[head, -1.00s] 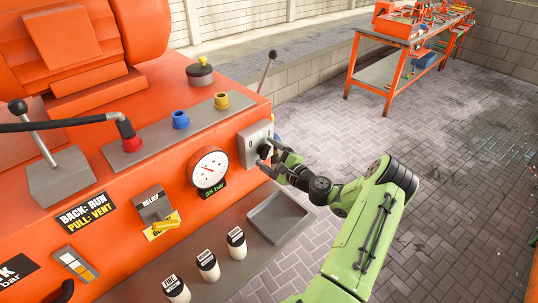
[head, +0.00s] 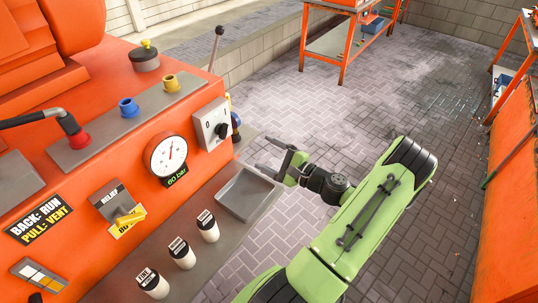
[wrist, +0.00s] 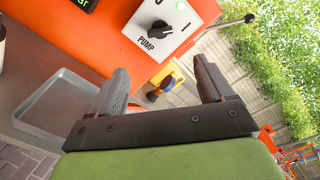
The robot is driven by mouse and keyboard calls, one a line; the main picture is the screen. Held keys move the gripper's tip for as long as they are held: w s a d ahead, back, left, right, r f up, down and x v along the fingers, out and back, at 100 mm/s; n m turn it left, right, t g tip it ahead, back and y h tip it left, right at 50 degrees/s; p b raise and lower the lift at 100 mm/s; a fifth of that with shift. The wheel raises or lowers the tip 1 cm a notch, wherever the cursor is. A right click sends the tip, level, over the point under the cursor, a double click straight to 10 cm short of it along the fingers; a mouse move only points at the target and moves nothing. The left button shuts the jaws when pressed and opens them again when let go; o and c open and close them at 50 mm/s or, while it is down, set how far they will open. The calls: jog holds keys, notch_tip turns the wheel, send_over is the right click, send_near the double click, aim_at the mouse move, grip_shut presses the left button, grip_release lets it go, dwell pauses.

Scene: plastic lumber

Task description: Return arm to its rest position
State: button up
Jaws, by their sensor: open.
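My green arm (head: 365,215) reaches up from the bottom of the head view. My gripper (head: 272,163) is open and empty, in front of the orange machine and apart from it. In the wrist view its two dark fingers (wrist: 160,88) are spread wide with nothing between them. Beyond them is the grey pump switch plate (head: 211,124) with its black knob; the wrist view shows the knob (wrist: 159,27) over the word PUMP.
The orange machine (head: 100,200) fills the left, with a round gauge (head: 166,158), an empty grey tray (head: 247,193) and several white canisters (head: 181,252). Orange workbenches stand at the back (head: 340,44) and right (head: 510,160). Paved floor (head: 400,100) between is open.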

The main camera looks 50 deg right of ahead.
dwell(0.5)
jog(key=w+a+r+n+g+y, duration=0.1)
jog(key=w+a+n+g+y, duration=0.2)
jog(key=a+n+g, duration=0.6)
jog(key=w+a+r+n+g+y, duration=0.25)
jog(key=a+n, duration=0.35)
jog(key=a, duration=0.6)
jog(key=s+a+r+n+h, duration=0.3)
jog(key=s+a+r+n, duration=0.2)
jog(key=s, duration=0.3)
jog(key=s+a+r+n+h, duration=0.3)
jog(key=s+a+r+n, duration=0.1)
jog(key=s, duration=0.4)
jog(key=shift+s+a+r+n+g, duration=0.2)
jog(key=shift+a+r+n+g, duration=0.25)
jog(key=shift+r, duration=0.45)
